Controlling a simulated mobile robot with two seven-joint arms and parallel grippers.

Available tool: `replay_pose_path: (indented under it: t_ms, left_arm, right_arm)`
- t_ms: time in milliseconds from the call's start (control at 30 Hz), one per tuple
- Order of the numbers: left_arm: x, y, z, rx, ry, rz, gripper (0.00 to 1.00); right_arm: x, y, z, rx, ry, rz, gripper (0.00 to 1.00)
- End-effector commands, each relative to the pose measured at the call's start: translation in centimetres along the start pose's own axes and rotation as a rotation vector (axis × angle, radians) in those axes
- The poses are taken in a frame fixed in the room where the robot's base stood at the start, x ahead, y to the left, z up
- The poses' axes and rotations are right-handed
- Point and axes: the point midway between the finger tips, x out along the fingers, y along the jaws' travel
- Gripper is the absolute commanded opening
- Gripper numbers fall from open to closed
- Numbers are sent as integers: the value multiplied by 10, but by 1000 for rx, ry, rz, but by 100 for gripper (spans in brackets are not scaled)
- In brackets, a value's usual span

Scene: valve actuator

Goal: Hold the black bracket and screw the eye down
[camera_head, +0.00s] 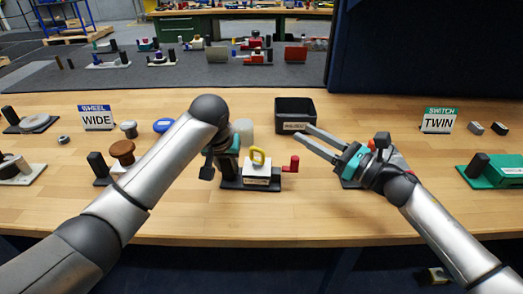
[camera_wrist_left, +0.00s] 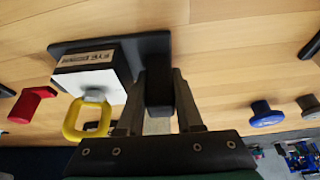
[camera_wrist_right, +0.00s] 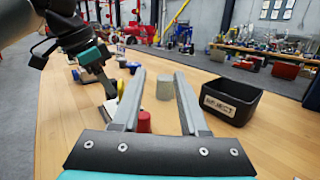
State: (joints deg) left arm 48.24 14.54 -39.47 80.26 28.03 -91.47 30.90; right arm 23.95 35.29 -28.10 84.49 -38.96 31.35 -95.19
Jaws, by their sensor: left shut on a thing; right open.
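The yellow eye (camera_head: 258,157) stands upright on a white block (camera_head: 257,174) on a black base plate (camera_head: 233,184). It also shows in the left wrist view (camera_wrist_left: 72,120), with a grey stem going into the white block. My left gripper (camera_head: 226,160) is shut on the black bracket (camera_wrist_left: 158,92), the upright post at the end of that base; in the head view my gripper mostly hides the post. My right gripper (camera_head: 302,133) is open and empty, above the table to the right of the eye and apart from it.
A black bin (camera_head: 295,112) stands behind, near my right fingers. A brown knob unit (camera_head: 122,152) is to the left, a teal unit (camera_head: 492,172) far right. The front of the table is clear.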

Motion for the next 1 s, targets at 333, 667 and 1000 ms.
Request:
replay_pose_path:
  t_ms: [333,667,1000]
  left_arm:
    - [5,-2,6,-1,-19,-8,0]
    - [5,-2,6,0,-19,-8,0]
    - [5,-2,6,0,-19,-8,0]
  right_arm:
    - [-37,44,-37,-218,103,210,44]
    - [10,55,-42,-224,101,218,44]
    - [66,67,-50,-222,103,216,44]
